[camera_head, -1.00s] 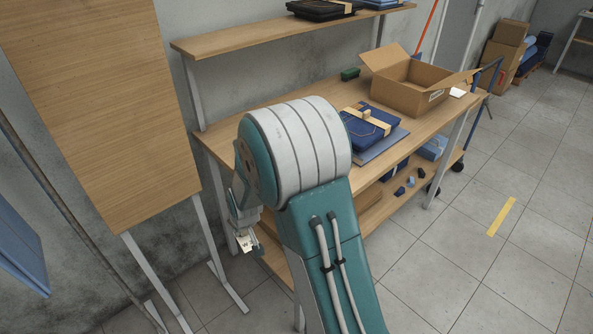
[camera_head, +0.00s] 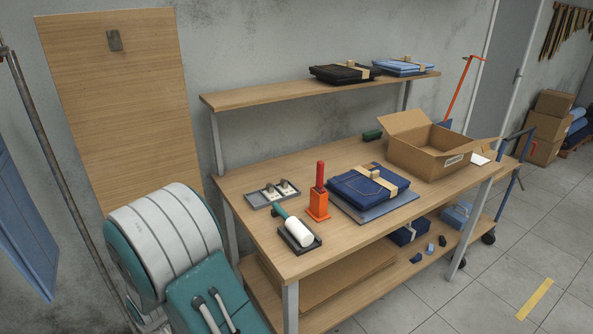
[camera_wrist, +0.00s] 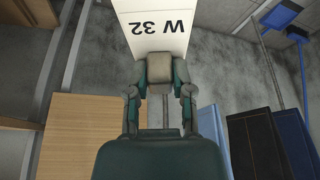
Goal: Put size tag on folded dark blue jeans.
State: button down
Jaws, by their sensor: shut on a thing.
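My gripper (camera_wrist: 160,72) is shut on a white size tag (camera_wrist: 150,25) that reads "W 32" upside down in the wrist view. The tag sticks out beyond the fingertips. In the head view, the gripper and tag cannot be seen; my teal and white arm is at the lower left. The folded dark blue jeans (camera_head: 350,190) lie on a blue-grey mat (camera_head: 405,202) on the workbench, with a tan band around them and a small tan block on top. The jeans are well to the right of my arm.
On the wooden workbench (camera_head: 345,235) are a grey tray (camera_head: 258,199), a lint roller (camera_head: 298,233), an orange holder (camera_head: 318,207) with a red-handled tool, and an open cardboard box (camera_head: 420,158). A shelf (camera_head: 290,95) above carries folded black and light blue jeans.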

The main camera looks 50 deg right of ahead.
aim_at(392, 177)
jog(key=k+l+u, duration=0.15)
jog(key=u, duration=0.3)
jog(key=k+l+u, duration=0.1)
jog(key=u, duration=0.35)
jog(key=k+u, duration=0.25)
jog(key=u, duration=0.15)
jog(key=k+l+u, duration=0.1)
jog(key=k+u, duration=0.65)
jog(key=k+z, duration=0.3)
jog(key=k+l+z, duration=0.1)
jog(key=z, duration=0.2)
jog(key=k+z, duration=0.1)
jog(key=z, duration=0.35)
jog(key=l+z, duration=0.1)
jog(key=z, duration=0.3)
jog(key=k+l+z, duration=0.1)
jog(key=z, duration=0.35)
